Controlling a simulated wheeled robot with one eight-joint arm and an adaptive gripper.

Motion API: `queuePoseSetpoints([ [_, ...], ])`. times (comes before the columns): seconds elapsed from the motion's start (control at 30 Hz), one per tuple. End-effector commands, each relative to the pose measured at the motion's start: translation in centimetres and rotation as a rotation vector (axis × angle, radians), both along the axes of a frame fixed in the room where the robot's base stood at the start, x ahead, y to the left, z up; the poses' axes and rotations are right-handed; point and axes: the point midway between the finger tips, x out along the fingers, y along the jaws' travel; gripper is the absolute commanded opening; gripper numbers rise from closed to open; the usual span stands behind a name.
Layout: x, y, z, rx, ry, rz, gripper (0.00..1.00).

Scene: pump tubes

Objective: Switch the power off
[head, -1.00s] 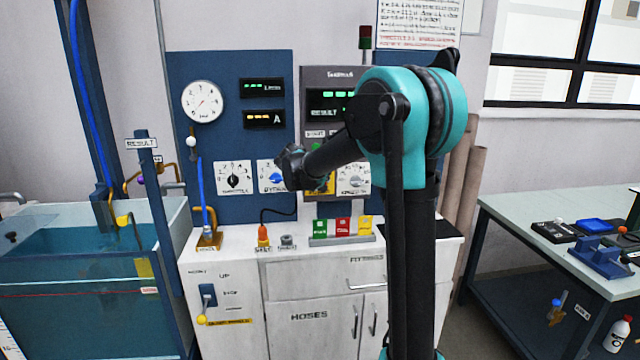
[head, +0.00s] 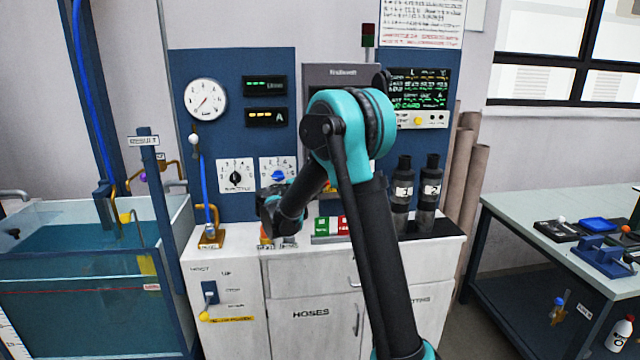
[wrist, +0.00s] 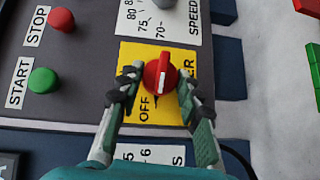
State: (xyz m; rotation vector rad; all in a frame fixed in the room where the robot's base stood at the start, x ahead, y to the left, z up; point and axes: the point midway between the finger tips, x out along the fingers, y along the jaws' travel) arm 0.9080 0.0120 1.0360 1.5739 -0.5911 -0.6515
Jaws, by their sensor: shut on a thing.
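The red power knob (wrist: 160,74) sits on a yellow plate (wrist: 128,55) in the wrist view, with a white end pointing to the picture's bottom. The letters OFF show just below it; the other lettering is partly covered. My gripper (wrist: 158,84) has one finger on each side of the knob and is shut on it. In the head view my arm hides the gripper and the knob; only a sliver of the yellow plate shows.
A green START button (wrist: 43,80) and a red STOP button (wrist: 62,19) are left of the knob in the wrist view. A speed dial (wrist: 163,3) is above. In the head view, green and red blocks (head: 323,224) and two dark bottles (head: 403,195) stand on the counter.

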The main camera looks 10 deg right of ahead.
Motion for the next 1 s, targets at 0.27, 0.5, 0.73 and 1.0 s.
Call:
queuePoseSetpoints([
  [0.27,0.02,0.02,-0.16,-0.093,0.0,0.0,0.06],
  [0.5,0.03,0.02,-0.18,-0.114,0.001,0.0,0.06],
  [0.73,0.03,0.02,-0.18,-0.114,0.001,0.0,0.06],
  [1.0,0.02,0.01,-0.17,-0.114,0.001,0.0,0.56],
])
